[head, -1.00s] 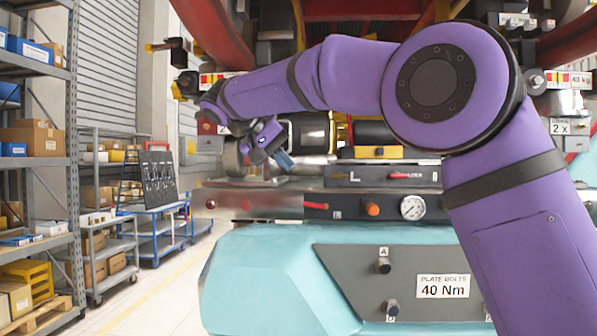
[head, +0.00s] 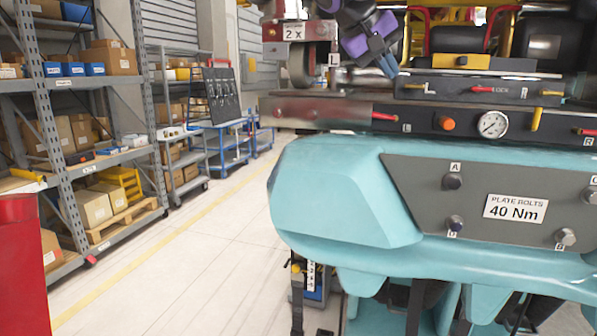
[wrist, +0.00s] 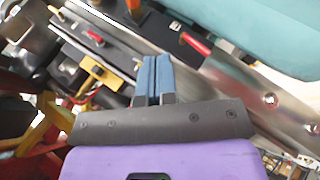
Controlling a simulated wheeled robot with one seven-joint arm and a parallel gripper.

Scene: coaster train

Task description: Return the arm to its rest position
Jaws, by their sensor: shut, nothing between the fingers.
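My gripper (head: 388,66) is at the top of the head view, at the end of my purple arm. It is in front of the coaster train's chassis, near the metal rail (head: 330,109) and left of the lock panel (head: 465,90). In the wrist view its two blue fingers (wrist: 154,76) lie side by side, shut with nothing between them. Behind the fingers, the wrist view shows the dark panel with a red handle (wrist: 195,42) and a yellow block (wrist: 95,72). Most of my arm is outside the head view.
The teal car body (head: 335,190) carries a grey plate with bolts (head: 480,205) below the chassis. A pressure gauge (head: 492,125) sits on the chassis. Shelving (head: 85,165) and a blue cart (head: 228,150) stand left. A red object (head: 22,265) is at lower left. The floor between is clear.

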